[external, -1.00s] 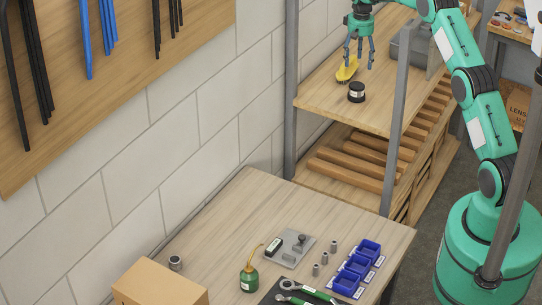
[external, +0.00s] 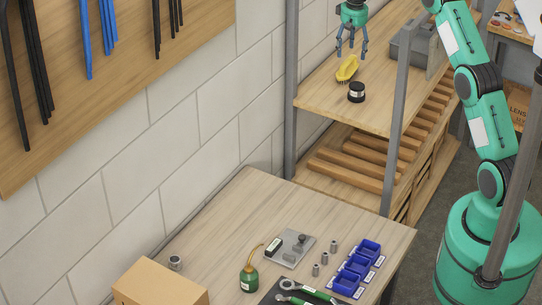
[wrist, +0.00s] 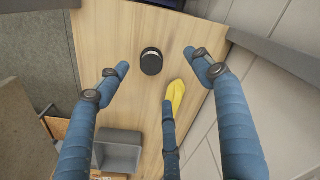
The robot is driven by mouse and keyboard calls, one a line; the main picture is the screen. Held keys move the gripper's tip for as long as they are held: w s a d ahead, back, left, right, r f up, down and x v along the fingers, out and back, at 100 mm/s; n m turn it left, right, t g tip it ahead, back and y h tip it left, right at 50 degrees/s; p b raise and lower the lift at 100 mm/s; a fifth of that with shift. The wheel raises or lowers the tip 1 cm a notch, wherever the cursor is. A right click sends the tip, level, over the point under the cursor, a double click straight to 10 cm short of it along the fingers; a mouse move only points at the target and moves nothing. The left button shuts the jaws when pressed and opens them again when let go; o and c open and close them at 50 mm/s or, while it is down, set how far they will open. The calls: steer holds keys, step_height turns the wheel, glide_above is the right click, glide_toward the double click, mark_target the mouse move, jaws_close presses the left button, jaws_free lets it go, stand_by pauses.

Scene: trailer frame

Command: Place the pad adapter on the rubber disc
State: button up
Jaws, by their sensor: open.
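My gripper (external: 352,54) hangs over the upper shelf, open and empty, its blue fingers spread. A short black round piece with a pale band (external: 356,92) stands on that shelf; in the wrist view its black top (wrist: 151,61) lies between the upper fingers. A yellow brush-like piece (external: 347,68) lies just below my gripper; in the wrist view (wrist: 176,97) it is partly behind the lower finger. I cannot tell for sure which things are the pad adapter and the rubber disc. A grey plate with small parts (external: 285,259) lies on the near table.
A grey bin (external: 408,45) stands at the back of the shelf, beside the upright post (external: 396,115). The near table (external: 215,225) holds blue bins (external: 356,268), several small metal cylinders, a green oil can (external: 249,279) and a cardboard box (external: 160,285).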

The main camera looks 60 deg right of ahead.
steer(key=s+a+r+n+t, duration=0.1)
steer(key=s+a+r, duration=0.4)
steer(key=a+r, duration=0.45)
steer(key=s+a+r+n+t, duration=0.1)
steer(key=s+a+r, duration=0.4)
steer(key=a, duration=0.7)
steer(key=s+a+r+n, duration=0.1)
steer(key=s+a+r, duration=0.3)
steer(key=a+r, duration=0.6)
steer(key=s+a+r+n+t, duration=0.2)
steer(key=s+a, duration=1.1)
steer(key=s, duration=0.1)
steer(key=s+a+f+n, duration=0.1)
steer(key=s+a+f, duration=0.1)
steer(key=s, duration=0.5)
steer(key=s+a+f+n+t, duration=0.1)
steer(key=s+a+f, duration=0.2)
steer(key=s+a, duration=0.2)
steer(key=s, duration=0.3)
steer(key=shift+s+f, duration=0.15)
steer(key=shift+f, duration=0.15)
steer(key=shift+a, duration=0.1)
step_height(320, 180, down, 18)
steer(key=b, duration=1.7)
steer(key=shift+r+b, duration=0.25)
steer(key=shift+b, duration=0.05)
